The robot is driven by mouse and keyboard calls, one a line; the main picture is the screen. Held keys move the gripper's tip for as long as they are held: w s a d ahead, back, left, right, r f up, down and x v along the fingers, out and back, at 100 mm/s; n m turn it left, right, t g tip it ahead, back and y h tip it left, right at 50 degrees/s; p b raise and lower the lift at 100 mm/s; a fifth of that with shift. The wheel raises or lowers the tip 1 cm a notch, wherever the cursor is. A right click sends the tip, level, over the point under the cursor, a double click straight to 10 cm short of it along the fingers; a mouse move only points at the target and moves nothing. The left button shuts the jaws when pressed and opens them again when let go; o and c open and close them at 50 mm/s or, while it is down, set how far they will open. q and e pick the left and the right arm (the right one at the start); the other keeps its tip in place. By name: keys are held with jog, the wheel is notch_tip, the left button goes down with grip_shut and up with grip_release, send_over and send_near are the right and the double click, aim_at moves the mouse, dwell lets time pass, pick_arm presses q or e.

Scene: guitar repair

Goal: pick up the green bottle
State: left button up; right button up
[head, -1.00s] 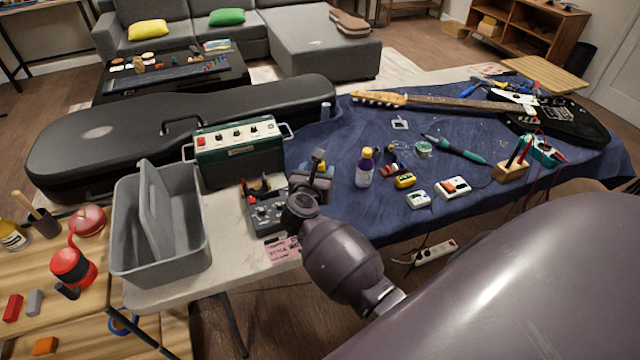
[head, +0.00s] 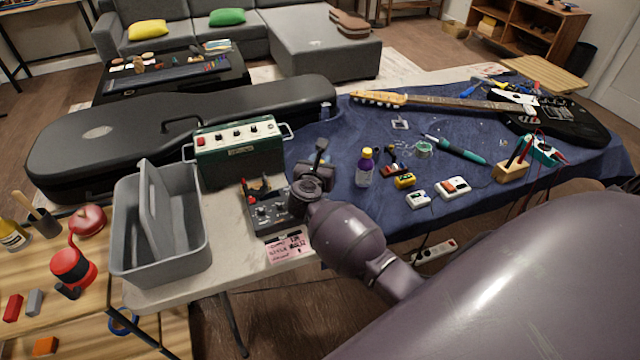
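I cannot make out a clearly green bottle; one could be hidden behind my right gripper. My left gripper is not in view.
A dark pedal with knobs (head: 268,214) sits just left of my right wrist. Behind are a green amplifier (head: 238,150) and a black guitar case (head: 90,150). A grey caddy (head: 180,245) stands left. A guitar (head: 440,102), small pedals (head: 453,188) and tools crowd the blue cloth.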

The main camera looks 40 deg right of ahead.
grip_shut()
